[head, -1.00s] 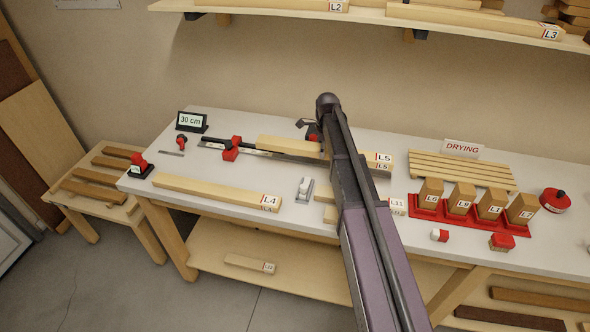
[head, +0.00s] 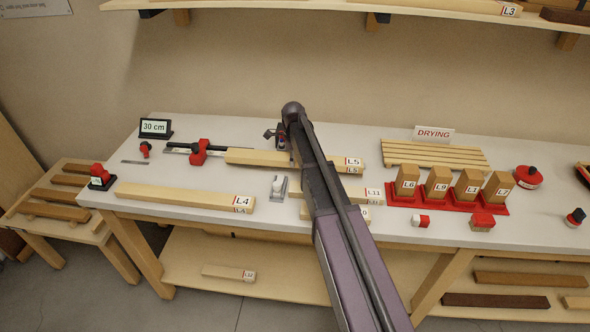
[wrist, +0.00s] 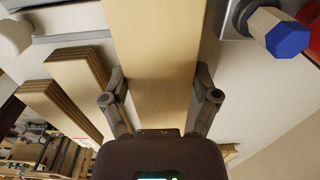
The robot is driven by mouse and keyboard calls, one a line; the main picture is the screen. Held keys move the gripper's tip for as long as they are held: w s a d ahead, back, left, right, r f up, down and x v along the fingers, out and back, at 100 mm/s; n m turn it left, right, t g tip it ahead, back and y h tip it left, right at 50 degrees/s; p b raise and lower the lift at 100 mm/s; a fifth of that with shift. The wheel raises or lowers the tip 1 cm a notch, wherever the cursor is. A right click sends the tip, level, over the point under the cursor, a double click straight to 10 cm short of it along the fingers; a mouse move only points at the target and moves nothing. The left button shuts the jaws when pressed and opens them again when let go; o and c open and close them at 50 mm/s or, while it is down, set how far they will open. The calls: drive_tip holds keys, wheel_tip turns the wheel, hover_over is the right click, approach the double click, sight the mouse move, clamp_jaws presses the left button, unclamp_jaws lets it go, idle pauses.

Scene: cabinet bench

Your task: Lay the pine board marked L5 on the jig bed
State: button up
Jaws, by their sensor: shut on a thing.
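The pine board marked L5 (head: 262,158) lies lengthwise above or on the middle of the bench in the head view. A dark rail with a red stop (head: 199,151), which looks like the jig bed, shows to its left. The board covers the rail's right part; I cannot tell whether they touch. My gripper (head: 280,134) is mostly hidden behind my arm in the head view. In the wrist view my gripper (wrist: 159,100) is shut on the L5 board (wrist: 152,55), with a finger along each side.
A 30 cm sign (head: 155,127) stands back left. Board L4 (head: 185,197) lies front left, and board L11 (head: 345,193) lies in front of L5. A grey-and-white clamp (head: 279,187) stands between them. Upright blocks in a red rack (head: 430,202) and a slatted drying rack (head: 435,156) are right.

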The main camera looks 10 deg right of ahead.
sight(294, 171)
drive_tip(key=shift+f, duration=0.1)
idle(0.3)
drive_tip(key=shift+f+b, duration=1.85)
drive_tip(key=shift+b, duration=0.05)
drive_tip(key=shift+f, duration=0.1)
drive_tip(key=o, duration=1.2)
drive_tip(key=shift+c, duration=0.2)
wheel_tip(294, 171, up, 12)
drive_tip(key=p, duration=1.2)
drive_tip(key=shift+r, duration=0.2)
